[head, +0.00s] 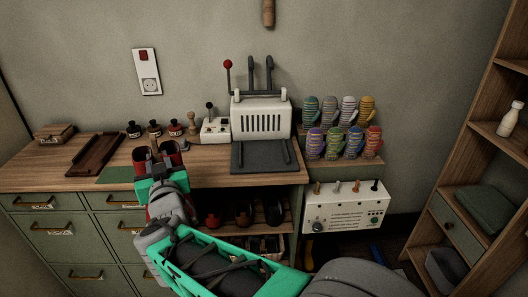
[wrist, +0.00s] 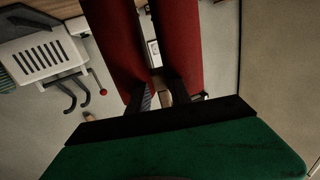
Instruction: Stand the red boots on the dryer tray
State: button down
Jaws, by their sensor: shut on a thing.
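The red boots (head: 172,153) show as a pair of shafts over the front of the bench, left of the dryer. In the wrist view the two red shafts (wrist: 185,45) stand side by side and run out of the picture. My gripper (head: 155,157) is shut on the boots, with its dark fingers (wrist: 160,92) where the shafts come together. My green wrist hides the lower boots in the head view, so I cannot tell whether they touch the bench. The dark grey dryer tray (head: 262,157) lies bare before the white dryer (head: 262,118), right of my gripper.
A green mat (head: 115,175) and a brown wooden tray (head: 95,152) lie at the left. Dark bottles (head: 154,128) and a white switch box (head: 215,128) stand along the back. Striped mittens (head: 332,142) stand right of the dryer. Footwear (head: 243,214) sits on the shelf below.

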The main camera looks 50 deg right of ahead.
jog(key=s+d+r+m+g+h+p, duration=0.15)
jog(key=d+r, duration=0.25)
jog(key=d, duration=0.5)
jog(key=s+d+r+m+g+h+p, duration=0.1)
jog(key=s+d+r+h+p, duration=0.15)
jog(key=d+r, duration=0.4)
jog(key=s+d+r+m+g+h+p, duration=0.1)
jog(key=s+d+r+m+g, duration=0.15)
jog(key=d, duration=0.85)
jog(key=w+d+f+n+t+p, duration=0.1)
jog(key=w+d+f+p, duration=0.1)
jog(key=d+f, duration=1)
jog(key=shift+w+d+f+p, duration=0.25)
jog(key=shift+w+d+p, duration=0.15)
jog(key=shift+w, duration=0.45)
jog(key=shift+f, duration=0.1)
